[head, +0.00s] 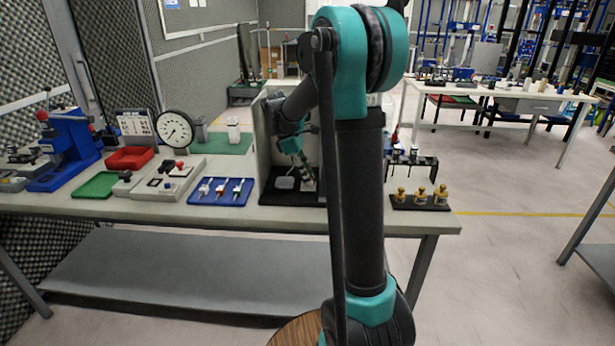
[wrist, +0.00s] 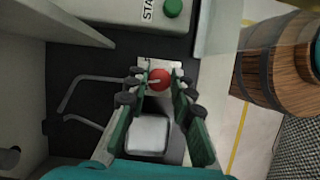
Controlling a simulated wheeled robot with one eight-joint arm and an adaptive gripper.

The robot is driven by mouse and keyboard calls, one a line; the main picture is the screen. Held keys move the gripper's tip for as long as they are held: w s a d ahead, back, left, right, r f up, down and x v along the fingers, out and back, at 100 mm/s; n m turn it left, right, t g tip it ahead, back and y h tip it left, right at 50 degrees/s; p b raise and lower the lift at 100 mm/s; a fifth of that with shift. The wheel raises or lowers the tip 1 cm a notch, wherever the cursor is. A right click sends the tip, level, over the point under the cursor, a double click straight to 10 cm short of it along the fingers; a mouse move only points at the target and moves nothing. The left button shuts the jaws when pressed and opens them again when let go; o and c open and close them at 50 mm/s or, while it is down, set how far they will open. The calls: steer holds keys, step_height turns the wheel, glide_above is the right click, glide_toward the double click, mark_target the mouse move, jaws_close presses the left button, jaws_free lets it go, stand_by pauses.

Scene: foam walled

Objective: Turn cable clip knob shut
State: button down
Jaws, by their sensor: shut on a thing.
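The red knob (wrist: 160,79) of the cable clip shows in the wrist view, on a small pale plate on a black board (wrist: 85,115). My gripper (wrist: 159,84) has its two green fingers on either side of the knob, shut on it. A thin pale lever or slot mark crosses the knob. In the head view my gripper (head: 306,176) reaches down over the black board (head: 275,196) on the bench; the knob is too small or hidden there. Bent metal wire (wrist: 85,80) lies left of the knob.
A grey square block (wrist: 147,136) sits just below the knob in the wrist view. A pale box with a green button (wrist: 173,8) stands above it. In the head view, a blue tray (head: 220,194) lies left and a stand with brass pieces (head: 420,199) right.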

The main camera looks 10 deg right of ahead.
steer(key=m+g+y, duration=0.1)
steer(key=m, duration=0.3)
steer(key=shift+w+d+m, duration=0.1)
steer(key=shift+m, duration=0.2)
steer(key=m+g+y, duration=0.1)
steer(key=m, duration=0.3)
steer(key=shift+m+y, duration=0.3)
steer(key=c, duration=1.3)
jaws_free()
